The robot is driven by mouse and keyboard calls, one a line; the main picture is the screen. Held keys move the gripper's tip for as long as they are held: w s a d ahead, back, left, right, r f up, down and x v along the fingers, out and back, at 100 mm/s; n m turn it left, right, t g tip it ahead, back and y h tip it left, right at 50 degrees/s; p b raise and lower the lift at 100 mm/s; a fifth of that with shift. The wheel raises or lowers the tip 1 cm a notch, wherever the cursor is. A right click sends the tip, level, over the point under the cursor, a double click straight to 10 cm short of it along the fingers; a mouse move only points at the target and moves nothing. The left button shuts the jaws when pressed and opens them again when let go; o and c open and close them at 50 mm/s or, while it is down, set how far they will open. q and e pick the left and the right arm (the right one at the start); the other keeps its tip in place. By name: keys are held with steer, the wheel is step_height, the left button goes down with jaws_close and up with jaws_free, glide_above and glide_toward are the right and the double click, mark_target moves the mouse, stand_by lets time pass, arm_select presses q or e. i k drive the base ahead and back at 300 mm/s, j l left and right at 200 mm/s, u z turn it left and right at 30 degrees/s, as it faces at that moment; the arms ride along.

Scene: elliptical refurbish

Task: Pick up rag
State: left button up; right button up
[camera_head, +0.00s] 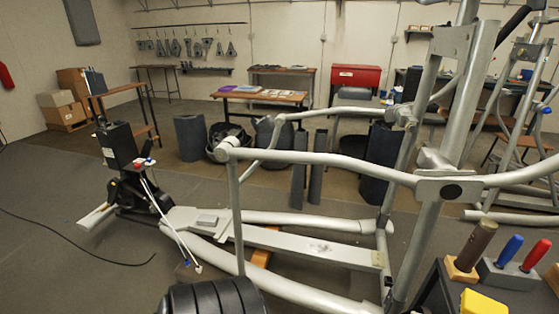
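I cannot clearly make out a rag in the head view. A small flat grey piece (207,219) lies on the rear part of the elliptical trainer's frame, but I cannot tell whether it is cloth. A yellow block-like thing (483,303) shows at the bottom right edge, partly cut off; its material is unclear. Neither my left nor my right gripper is in view.
The silver elliptical trainer (310,247) fills the middle. A black ribbed object (212,298) is cut off at the bottom. At bottom right are a wooden-based handle (472,250) and a grey holder (508,275) with blue and red handled tools. Open floor (60,250) lies left.

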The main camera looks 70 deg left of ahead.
mark_target(204, 220)
steer(key=u, duration=2.85)
